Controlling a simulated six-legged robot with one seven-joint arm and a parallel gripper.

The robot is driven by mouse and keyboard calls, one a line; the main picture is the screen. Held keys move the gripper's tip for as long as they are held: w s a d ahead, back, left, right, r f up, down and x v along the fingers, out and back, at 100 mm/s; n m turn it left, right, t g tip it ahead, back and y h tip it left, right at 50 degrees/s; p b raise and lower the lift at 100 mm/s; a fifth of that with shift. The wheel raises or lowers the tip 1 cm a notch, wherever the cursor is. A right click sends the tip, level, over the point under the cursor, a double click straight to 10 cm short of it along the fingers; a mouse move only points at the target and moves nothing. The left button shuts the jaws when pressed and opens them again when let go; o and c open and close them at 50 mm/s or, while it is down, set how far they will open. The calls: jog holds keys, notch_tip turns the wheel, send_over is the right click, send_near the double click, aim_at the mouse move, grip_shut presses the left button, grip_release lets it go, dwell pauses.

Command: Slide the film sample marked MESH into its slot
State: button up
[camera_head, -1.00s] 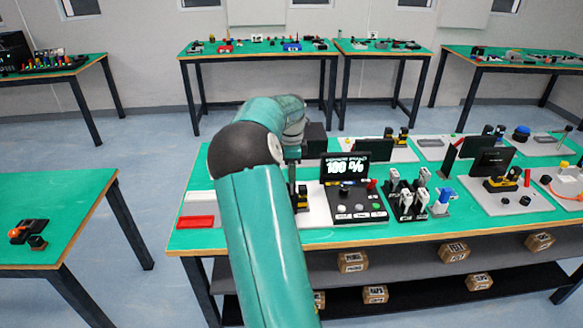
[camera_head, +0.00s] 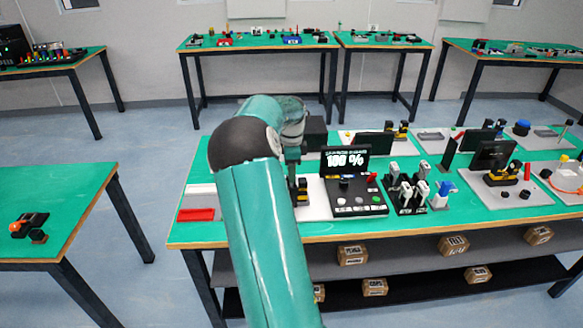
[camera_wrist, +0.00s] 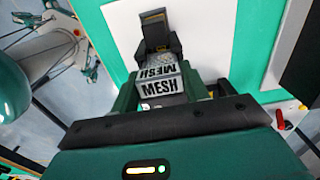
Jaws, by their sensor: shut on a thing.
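The film sample marked MESH (camera_wrist: 160,87) is a pale, flat piece with dark lettering in the wrist view. My gripper (camera_wrist: 160,96) is shut on it, with a green finger on either side. A second, slanted MESH lettering shows just beyond the label; I cannot tell whether it is a reflection. A black holder with a yellow-marked top (camera_wrist: 155,38) stands directly beyond the sample on a white plate. The sample's far edge meets the holder in the picture; whether it is inside the slot I cannot tell. In the head view the black-and-yellow holder (camera_head: 302,190) shows beside my arm, and my gripper is mostly hidden.
A black console with a lit screen (camera_head: 345,160) stands right of the holder. A rack of white-handled pieces (camera_head: 407,190) is farther right. A red tray (camera_head: 197,215) lies left of my arm. Green table surface (camera_head: 200,237) is bare near the front left edge.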

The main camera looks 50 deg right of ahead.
jog(key=shift+f, duration=0.7)
jog(key=o, duration=1)
jog(key=shift+o, duration=0.2)
jog(key=shift+r, duration=0.1)
notch_tip(320, 180, up, 14)
jog(key=shift+f, duration=0.2)
